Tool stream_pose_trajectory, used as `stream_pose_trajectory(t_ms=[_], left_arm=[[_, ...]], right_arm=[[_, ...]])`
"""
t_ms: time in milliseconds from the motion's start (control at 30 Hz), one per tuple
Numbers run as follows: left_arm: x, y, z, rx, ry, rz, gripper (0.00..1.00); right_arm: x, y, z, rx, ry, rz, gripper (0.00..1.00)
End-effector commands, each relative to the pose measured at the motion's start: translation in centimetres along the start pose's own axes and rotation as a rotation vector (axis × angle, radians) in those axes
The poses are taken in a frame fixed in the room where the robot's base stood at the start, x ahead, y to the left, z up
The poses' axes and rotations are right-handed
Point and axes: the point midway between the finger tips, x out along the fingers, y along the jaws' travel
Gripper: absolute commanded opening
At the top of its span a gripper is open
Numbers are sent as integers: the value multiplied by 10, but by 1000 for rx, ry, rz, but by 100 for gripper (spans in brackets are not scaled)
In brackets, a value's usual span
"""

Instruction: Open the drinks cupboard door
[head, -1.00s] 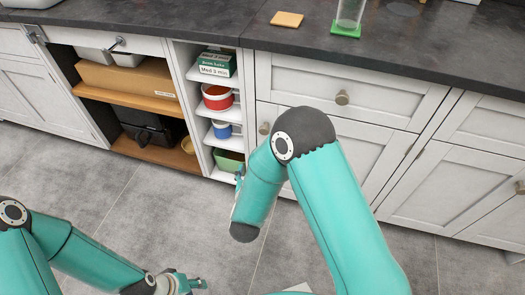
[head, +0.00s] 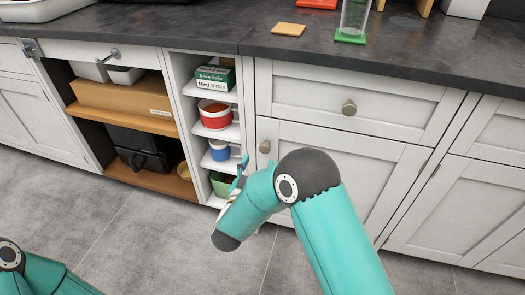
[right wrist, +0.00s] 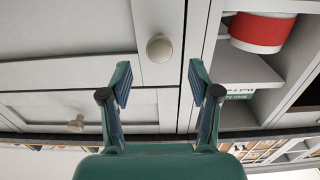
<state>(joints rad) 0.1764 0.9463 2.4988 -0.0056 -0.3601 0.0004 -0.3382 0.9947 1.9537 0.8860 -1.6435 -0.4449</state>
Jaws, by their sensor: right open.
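A white panelled cupboard door (head: 330,170) below a drawer is closed. Its round metal knob (head: 264,146) is at the upper left corner, and shows in the right wrist view (right wrist: 159,47). My right gripper (right wrist: 161,82) is open and empty, its fingers apart, with the knob ahead, between the lines of the fingertips and not touched. In the head view my right gripper (head: 239,178) is partly hidden behind my own arm, just left of and below the knob. My left gripper is out of view; only part of that arm shows at lower left.
Open shelves (head: 213,133) with a red tub (head: 216,117) and boxes stand just left of the door. A drawer (head: 345,95) with its own knob (head: 349,108) is above. The dark worktop (head: 400,50) overhangs. Grey floor in front is clear.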

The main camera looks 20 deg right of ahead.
Motion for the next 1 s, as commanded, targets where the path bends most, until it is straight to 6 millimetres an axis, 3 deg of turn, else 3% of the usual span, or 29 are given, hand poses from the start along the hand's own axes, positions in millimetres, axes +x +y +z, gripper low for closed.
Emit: stream_pose_trajectory(t_ms=[100, 300, 500, 800, 1000], left_arm=[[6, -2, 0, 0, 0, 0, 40], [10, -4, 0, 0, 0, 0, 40], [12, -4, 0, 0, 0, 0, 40], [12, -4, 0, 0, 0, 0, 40], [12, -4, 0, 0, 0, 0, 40]], right_arm=[[26, 1, 1, 2, 3, 4, 62], [58, 1, 1, 2, 1, 2, 62], [71, 0, 0, 0, 0, -1, 62], [72, 0, 0, -1, 0, -1, 62], [72, -1, 0, -1, 0, -2, 29]])
